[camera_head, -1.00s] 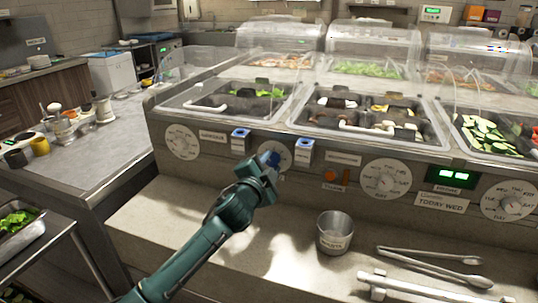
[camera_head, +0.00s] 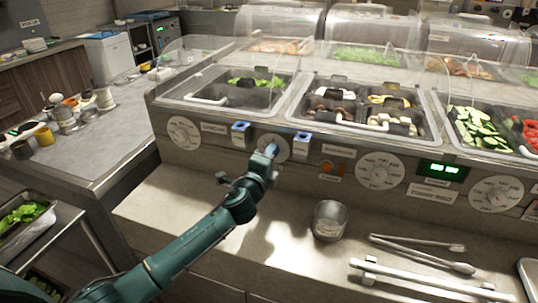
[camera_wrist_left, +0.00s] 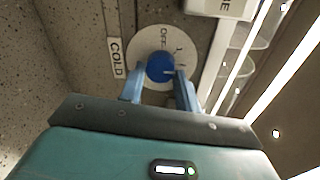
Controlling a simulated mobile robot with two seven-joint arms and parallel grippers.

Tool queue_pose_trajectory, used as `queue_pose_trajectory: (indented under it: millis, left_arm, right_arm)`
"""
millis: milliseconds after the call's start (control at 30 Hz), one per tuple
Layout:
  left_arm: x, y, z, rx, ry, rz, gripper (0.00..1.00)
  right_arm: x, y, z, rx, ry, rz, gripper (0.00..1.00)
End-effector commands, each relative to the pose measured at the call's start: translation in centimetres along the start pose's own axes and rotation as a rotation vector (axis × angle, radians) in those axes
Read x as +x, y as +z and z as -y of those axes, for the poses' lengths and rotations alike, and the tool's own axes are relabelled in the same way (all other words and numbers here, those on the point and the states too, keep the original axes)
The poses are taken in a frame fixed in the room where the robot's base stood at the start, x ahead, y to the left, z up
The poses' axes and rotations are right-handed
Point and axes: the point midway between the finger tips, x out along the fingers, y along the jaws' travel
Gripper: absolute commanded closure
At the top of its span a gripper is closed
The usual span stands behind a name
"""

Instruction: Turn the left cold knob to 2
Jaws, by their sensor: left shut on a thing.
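The left cold knob is a round blue knob (camera_wrist_left: 160,67) on a pale dial (camera_wrist_left: 140,50) in the left wrist view. A COLD label (camera_wrist_left: 116,58) sits beside the dial, and OFF is printed on it. The other marks are too blurred to read. My left gripper (camera_wrist_left: 160,80) is shut on the knob, one finger on each side. In the head view my left gripper (camera_head: 271,152) reaches the dial (camera_head: 285,147) on the counter front and hides most of the knob. My right gripper is not in view.
Another dial (camera_head: 184,132) is further left. An orange button (camera_head: 327,167) and a larger dial (camera_head: 380,171) are to the right. A metal cup (camera_head: 330,221) and tongs (camera_head: 425,245) lie on the ledge below.

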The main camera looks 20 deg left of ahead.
Motion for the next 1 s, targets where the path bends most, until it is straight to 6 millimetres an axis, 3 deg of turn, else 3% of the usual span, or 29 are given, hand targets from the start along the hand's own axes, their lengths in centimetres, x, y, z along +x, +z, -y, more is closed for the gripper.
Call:
queue_pose_trajectory:
  millis: [567,600,833,1000]
  left_arm:
    - [0.02,0.01,0.00,0.033,0.000,0.002,0.90]
    - [0.02,0.01,0.00,0.033,0.000,0.002,0.66]
    - [0.02,0.01,0.01,0.032,0.000,0.002,0.47]
    - [0.01,0.00,0.01,0.032,0.000,0.002,0.45]
  right_arm:
    - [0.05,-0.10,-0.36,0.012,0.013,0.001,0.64]
    - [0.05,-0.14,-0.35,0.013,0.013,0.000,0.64]
    - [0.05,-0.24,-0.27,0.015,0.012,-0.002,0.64]
    - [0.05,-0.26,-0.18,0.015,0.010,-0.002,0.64]
